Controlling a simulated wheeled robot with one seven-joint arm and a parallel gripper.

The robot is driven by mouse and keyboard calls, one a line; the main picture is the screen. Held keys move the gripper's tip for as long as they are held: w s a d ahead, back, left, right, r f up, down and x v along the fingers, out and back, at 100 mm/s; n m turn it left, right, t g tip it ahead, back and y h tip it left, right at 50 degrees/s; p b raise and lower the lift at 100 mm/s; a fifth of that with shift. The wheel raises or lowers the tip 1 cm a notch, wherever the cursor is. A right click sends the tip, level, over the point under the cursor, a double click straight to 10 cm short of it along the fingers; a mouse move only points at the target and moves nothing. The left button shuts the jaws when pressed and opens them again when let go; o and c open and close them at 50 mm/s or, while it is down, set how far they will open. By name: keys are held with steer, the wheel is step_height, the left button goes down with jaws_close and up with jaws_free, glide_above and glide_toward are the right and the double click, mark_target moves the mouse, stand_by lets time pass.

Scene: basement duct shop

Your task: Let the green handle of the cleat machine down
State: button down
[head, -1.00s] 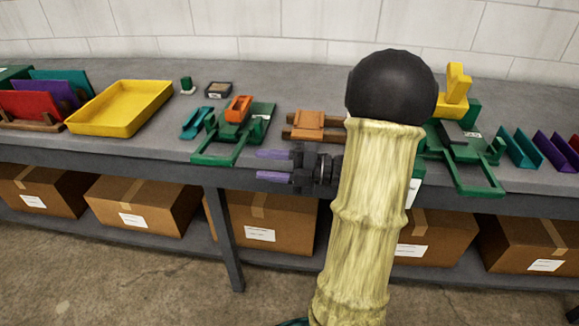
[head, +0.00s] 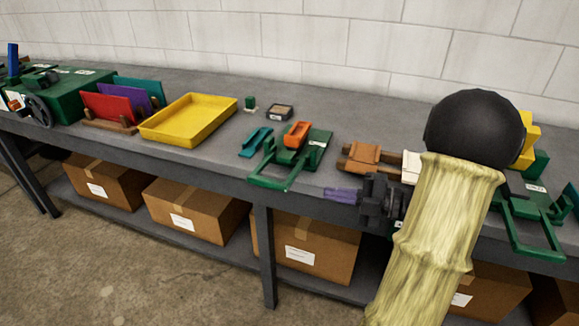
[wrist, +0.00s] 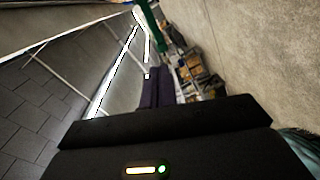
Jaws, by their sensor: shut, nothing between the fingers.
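Two green machines with green U-shaped handles stand on the bench; I cannot read their labels to tell which is the cleat machine. The nearer one (head: 318,146) has an orange block (head: 297,134) on top, and its green handle (head: 270,183) reaches low toward the bench's front edge. The other machine (head: 527,190) has a yellow part, partly hidden by my arm; its green handle (head: 540,252) extends past the front edge. My gripper (head: 340,194), with purple fingers, is shut and empty, at the front edge between the machines. The fingers also show in the wrist view (wrist: 155,85).
A teal channel piece (head: 255,142) lies beside the left machine. A yellow tray (head: 188,120), a rack of coloured sheets (head: 108,125) and another green machine (head: 70,100) stand farther left. Boxes (head: 305,245) fill the lower shelf.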

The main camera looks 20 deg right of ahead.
steer(key=w+a+r+m+g+h+p, duration=0.2)
steer(key=r+m+p, duration=0.5)
steer(key=p, duration=0.6)
steer(key=w+a+r+m+g+h+p, duration=0.3)
steer(key=r+m+p, duration=0.3)
steer(key=p, duration=0.8)
steer(key=shift+w+r+m+g+h, duration=0.4)
steer(key=shift+w+m+g, duration=0.1)
steer(key=shift+m, duration=0.7)
steer(key=shift+d, duration=0.1)
glide_toward(263, 178)
steer(key=w+a, duration=0.2)
steer(key=shift+w+a+r, duration=0.1)
steer(key=shift+a, duration=0.3)
steer(key=f, duration=0.3)
steer(key=shift+a+f, duration=0.2)
steer(key=shift+f, duration=0.05)
steer(key=shift+a+f, duration=0.15)
steer(key=shift+f, duration=0.3)
